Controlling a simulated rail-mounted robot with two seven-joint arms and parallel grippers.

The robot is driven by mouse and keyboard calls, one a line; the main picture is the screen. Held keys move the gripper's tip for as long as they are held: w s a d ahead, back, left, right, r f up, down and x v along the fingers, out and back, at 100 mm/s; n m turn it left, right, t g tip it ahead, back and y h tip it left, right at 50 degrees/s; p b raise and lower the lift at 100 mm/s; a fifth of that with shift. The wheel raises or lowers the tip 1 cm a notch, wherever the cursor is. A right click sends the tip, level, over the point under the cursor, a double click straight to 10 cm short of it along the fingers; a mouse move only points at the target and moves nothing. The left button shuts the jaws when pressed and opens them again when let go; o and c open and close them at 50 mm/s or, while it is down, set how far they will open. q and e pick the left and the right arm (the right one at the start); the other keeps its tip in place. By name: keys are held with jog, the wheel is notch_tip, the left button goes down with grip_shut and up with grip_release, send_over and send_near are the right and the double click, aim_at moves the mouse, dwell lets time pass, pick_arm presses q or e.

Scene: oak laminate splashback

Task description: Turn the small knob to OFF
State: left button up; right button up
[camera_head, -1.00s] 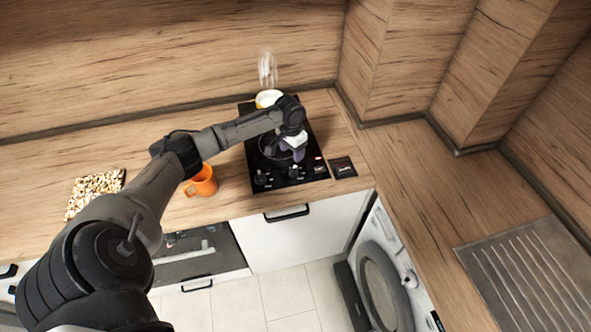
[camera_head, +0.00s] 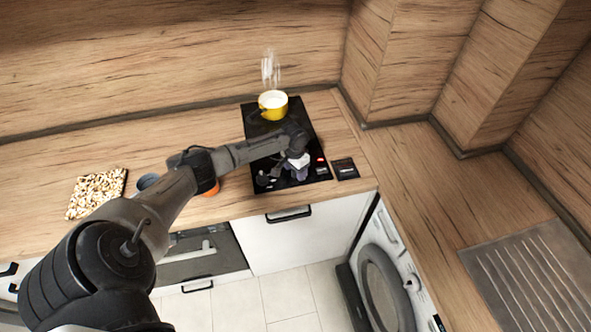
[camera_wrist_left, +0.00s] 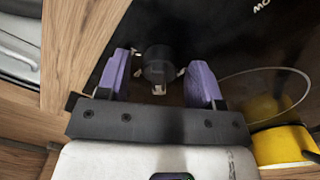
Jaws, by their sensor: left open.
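A round black knob (camera_wrist_left: 158,66) stands on the black hob panel in the left wrist view, with small pale marks around it. My left gripper (camera_wrist_left: 160,74) is open, with one purple finger on either side of this knob. Gaps show between the fingers and the knob. In the head view my left gripper (camera_head: 298,170) is low over the front right part of the hob (camera_head: 304,133) and hides the knob beneath it. Another dark knob (camera_head: 265,180) shows at the hob's front left. The knob's setting cannot be read. My right gripper is not in view.
A yellow pot (camera_head: 273,106) stands steaming at the back of the hob. A red light (camera_head: 321,160) shows at its right. A small black plate (camera_head: 344,169) lies beside it. An orange mug (camera_head: 210,190) is mostly behind my arm, near a grey cup (camera_head: 148,181).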

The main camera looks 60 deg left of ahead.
pick_arm(q)
jog(key=c, duration=0.9)
jog(key=shift+r+n+p, duration=0.2)
jog(key=shift+n+p, duration=0.1)
jog(key=shift+p, duration=0.5)
jog(key=n+p, duration=0.4)
jog(key=p, duration=0.2)
jog(key=shift+d+n, duration=0.1)
jog(key=shift+n, duration=0.3)
jog(key=n+p, duration=0.2)
jog(key=n, duration=0.1)
jog(key=shift+f+n+p, duration=0.15)
jog(key=shift+n+p, duration=0.55)
jog(key=shift+p, duration=0.05)
jog(key=o, duration=0.9)
